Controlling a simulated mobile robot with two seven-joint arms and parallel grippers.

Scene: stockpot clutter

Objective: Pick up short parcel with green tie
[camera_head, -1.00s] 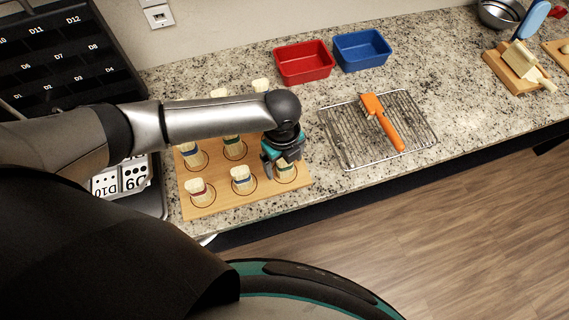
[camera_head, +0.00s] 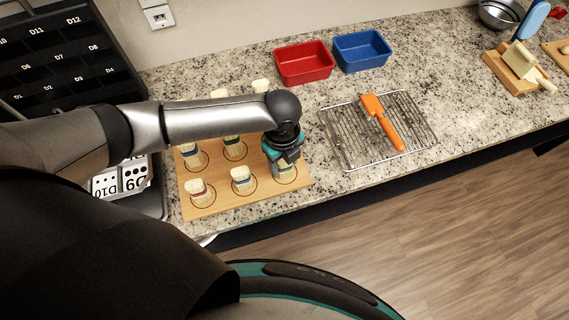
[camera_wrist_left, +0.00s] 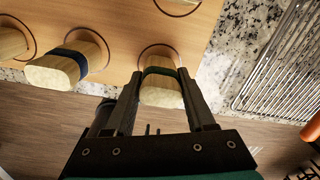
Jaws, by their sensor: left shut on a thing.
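A short cream parcel with a green tie (camera_wrist_left: 160,90) stands in a marked circle at the near right corner of the wooden board (camera_head: 224,208). In the left wrist view it sits between the two fingers of my left gripper (camera_wrist_left: 163,95), which is shut on it. In the head view the left gripper (camera_head: 285,158) covers most of the parcel, and a little of it shows below the fingers. The parcel is still at its circle; I cannot tell whether it touches the board. My right gripper is not in view.
A parcel with a blue tie (camera_wrist_left: 70,65) stands beside it, and several other parcels stand in circles on the board. A wire rack (camera_head: 345,150) with an orange-handled brush (camera_head: 385,125) lies to the right. Red (camera_head: 304,64) and blue (camera_head: 362,52) bins stand behind.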

